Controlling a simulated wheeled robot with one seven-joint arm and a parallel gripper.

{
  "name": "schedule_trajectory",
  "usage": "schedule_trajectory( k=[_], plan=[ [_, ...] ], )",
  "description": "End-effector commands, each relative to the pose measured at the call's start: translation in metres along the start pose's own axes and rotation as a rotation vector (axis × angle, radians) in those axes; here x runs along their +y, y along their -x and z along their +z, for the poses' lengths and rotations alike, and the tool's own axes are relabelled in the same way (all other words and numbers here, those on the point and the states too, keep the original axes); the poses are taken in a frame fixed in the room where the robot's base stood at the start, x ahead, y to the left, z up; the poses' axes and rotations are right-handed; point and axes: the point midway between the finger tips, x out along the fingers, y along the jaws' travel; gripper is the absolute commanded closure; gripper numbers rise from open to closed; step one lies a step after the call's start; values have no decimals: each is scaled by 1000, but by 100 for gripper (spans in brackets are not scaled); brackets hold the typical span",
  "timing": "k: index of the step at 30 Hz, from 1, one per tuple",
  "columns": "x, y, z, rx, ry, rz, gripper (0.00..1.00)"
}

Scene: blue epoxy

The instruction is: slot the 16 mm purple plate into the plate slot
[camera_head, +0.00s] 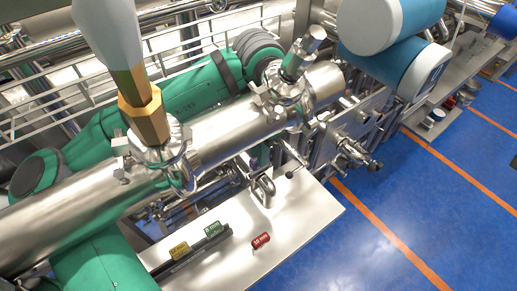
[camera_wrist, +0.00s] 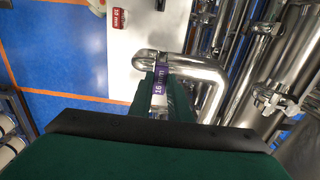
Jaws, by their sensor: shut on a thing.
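The purple plate (camera_wrist: 159,82), with a white end and "16 mm" on it, shows in the wrist view. My gripper (camera_wrist: 163,90) is shut on it, with its dark green fingers on either side. The plate is close to a bent steel pipe in that view; I cannot tell whether they touch. In the head view the purple plate is hidden, and my gripper cannot be made out clearly behind the pipework. A dark long holder (camera_head: 166,270) lies on the steel table, with a yellow plate (camera_head: 180,250) and a green plate (camera_head: 213,229) at it. No empty slot is clearly visible.
A red plate (camera_head: 261,240) lies on the steel table (camera_head: 300,225), right of the holder; it also shows in the wrist view (camera_wrist: 118,20). A large steel pipe (camera_head: 225,125) and a bent handle-like pipe (camera_wrist: 215,72) crowd the space. The table's right part is clear.

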Motion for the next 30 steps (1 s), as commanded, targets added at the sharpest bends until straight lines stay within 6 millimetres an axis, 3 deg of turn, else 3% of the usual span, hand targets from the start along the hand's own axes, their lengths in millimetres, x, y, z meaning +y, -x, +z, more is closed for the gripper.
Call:
schedule_trajectory(
  k=[29,30],
  plan=[
    [0,-19,0,0,0,0,100],
    [0,-18,0,0,0,0,74]
  ],
)
